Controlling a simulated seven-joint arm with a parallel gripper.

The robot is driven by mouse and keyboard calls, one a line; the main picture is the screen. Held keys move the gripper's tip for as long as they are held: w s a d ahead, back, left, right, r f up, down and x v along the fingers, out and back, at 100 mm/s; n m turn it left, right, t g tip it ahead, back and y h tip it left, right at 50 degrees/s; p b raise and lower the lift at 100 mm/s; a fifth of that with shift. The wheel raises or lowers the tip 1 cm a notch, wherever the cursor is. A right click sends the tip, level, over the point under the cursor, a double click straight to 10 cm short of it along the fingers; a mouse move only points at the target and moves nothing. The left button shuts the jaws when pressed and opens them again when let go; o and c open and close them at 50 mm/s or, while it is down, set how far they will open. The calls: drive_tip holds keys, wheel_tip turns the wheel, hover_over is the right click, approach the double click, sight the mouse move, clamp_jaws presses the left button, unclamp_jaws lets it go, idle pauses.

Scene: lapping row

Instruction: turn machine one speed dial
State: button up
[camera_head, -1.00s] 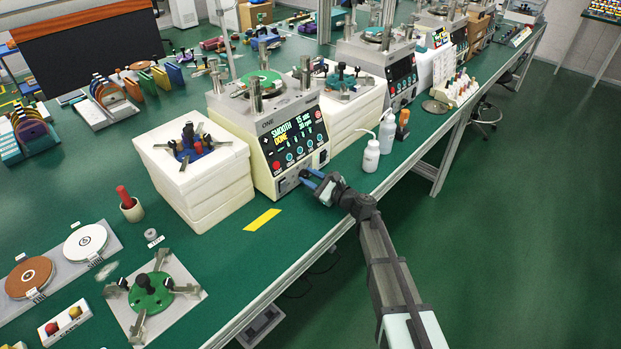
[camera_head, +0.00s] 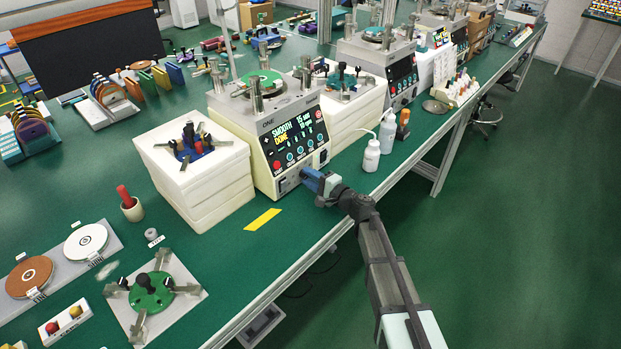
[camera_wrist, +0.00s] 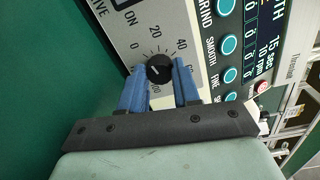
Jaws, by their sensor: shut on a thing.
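Machine one (camera_head: 262,130) stands on the green bench, its screen showing SMOOTH and DONE, 15 sec and 10 rpm. Its speed dial is a round black knob (camera_wrist: 159,68) with a pale pointer line, set in a printed number scale on the light grey panel. In the wrist view my gripper (camera_wrist: 160,82) has its two blue fingers on either side of the knob, shut on it. In the head view my gripper (camera_head: 312,180) meets the lower front of the machine and hides the dial.
Buttons (camera_wrist: 228,44) labelled GRIND, SMOOTH and FINE lie beside the dial. White bottles (camera_head: 372,154) stand right of the machine near the bench edge. A white block stack (camera_head: 200,190) is to its left. Yellow tape (camera_head: 262,219) marks the bench in front.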

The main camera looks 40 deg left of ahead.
drive_tip(key=shift+n, duration=2)
drive_tip(key=o, duration=1.1)
drive_tip(key=shift+c, duration=0.2)
drive_tip(key=d, duration=1.3)
drive_tip(key=shift+s+r, duration=0.2)
drive_tip(key=shift+r, duration=0.05)
drive_tip(key=shift+d, duration=0.45)
drive_tip(key=shift+w, duration=0.1)
